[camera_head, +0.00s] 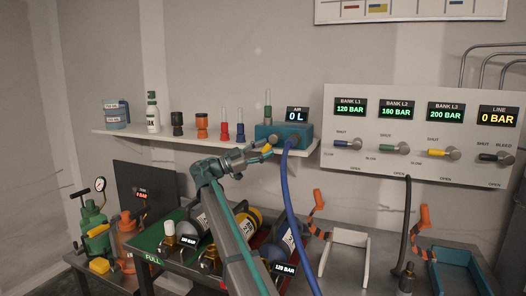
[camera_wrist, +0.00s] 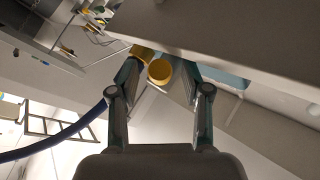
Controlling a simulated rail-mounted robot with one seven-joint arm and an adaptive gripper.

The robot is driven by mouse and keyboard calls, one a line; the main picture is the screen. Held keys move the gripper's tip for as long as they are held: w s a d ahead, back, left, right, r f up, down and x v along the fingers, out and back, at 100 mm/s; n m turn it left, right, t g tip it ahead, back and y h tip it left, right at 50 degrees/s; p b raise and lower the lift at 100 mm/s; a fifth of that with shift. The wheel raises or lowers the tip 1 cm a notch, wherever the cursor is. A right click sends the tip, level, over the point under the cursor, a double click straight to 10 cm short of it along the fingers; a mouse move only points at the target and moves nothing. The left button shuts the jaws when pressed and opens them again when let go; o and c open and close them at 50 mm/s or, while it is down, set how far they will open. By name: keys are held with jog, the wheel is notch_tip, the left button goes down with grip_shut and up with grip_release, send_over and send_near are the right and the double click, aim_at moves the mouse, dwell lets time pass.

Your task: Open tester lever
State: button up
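The tester is a teal box (camera_head: 283,134) on the right end of the wall shelf, with an "AIR 0 L" display (camera_head: 297,114) behind it. A yellow lever end (camera_head: 266,149) shows low on its left front. My gripper (camera_head: 257,155) is just in front of and below this lever. In the wrist view my gripper (camera_wrist: 161,67) has its two fingers apart, with the round yellow lever end (camera_wrist: 160,71) between their tips. I see gaps at the fingers, though the left tip overlaps some yellow behind it.
A blue hose (camera_head: 286,185) hangs from the tester, close to the right of my arm. The shelf (camera_head: 215,142) carries several bottles and fittings. A valve panel (camera_head: 370,105) is at the right. Cylinders (camera_head: 248,218) and a bench crowd the space below.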

jog(key=shift+a, duration=0.1)
jog(key=v, duration=1.2)
jog(key=shift+c, duration=0.2)
